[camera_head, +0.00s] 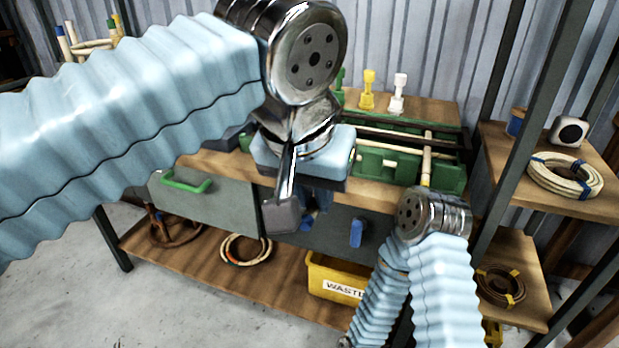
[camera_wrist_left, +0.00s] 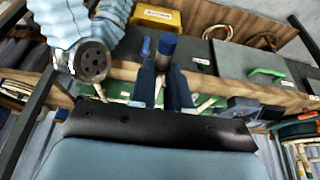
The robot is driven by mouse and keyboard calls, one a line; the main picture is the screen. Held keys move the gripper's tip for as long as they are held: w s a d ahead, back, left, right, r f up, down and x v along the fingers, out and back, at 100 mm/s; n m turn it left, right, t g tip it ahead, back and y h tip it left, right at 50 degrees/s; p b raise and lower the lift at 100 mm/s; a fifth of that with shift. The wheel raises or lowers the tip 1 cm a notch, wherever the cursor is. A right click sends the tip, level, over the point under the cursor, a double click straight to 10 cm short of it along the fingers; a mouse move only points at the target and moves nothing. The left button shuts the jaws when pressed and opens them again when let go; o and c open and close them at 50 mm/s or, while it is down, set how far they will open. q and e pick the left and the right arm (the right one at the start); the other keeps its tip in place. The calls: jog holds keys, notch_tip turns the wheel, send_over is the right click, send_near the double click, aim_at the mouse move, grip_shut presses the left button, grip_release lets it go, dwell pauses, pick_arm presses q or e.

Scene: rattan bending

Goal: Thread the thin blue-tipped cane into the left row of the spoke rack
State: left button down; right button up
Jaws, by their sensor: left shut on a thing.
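My left gripper (camera_wrist_left: 164,90) is shut on a pale cane (camera_wrist_left: 160,88) with a blue tip (camera_wrist_left: 168,44), which points up and away in the left wrist view. In the head view the left gripper (camera_head: 316,200) hangs over the front of the bench, and its wrist and housing hide most of the cane. A green frame with dark bars (camera_head: 408,174), which looks like the spoke rack, stands on the bench to its right. The rack's left part is hidden behind the gripper. My right arm rises at lower right, but its gripper does not show.
Yellow (camera_head: 367,92) and white (camera_head: 398,94) pegs stand behind the rack. A pale rod (camera_head: 427,155) lies across its right part. Colour-tipped canes (camera_head: 88,45) stand at upper left. A yellow waste bin (camera_head: 336,280) is on the lower shelf. Cane coils (camera_head: 565,175) lie at right.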

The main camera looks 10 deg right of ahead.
pick_arm(q)
jog(key=shift+f+b, duration=1.85)
jog(key=shift+f, duration=0.15)
jog(key=shift+b+x, duration=0.4)
jog(key=shift+x, duration=0.65)
jog(key=shift+w+d, duration=0.1)
jog(key=shift+w+d+p, duration=0.3)
jog(key=shift+w+p, duration=0.1)
jog(key=shift+w, duration=0.1)
jog(key=shift+d, duration=0.1)
jog(key=shift+w+d+p, duration=0.45)
jog(key=shift+w+p, duration=0.25)
jog(key=shift+w+d+p, duration=0.45)
jog(key=shift+w+p, duration=0.2)
jog(key=shift+w, duration=0.1)
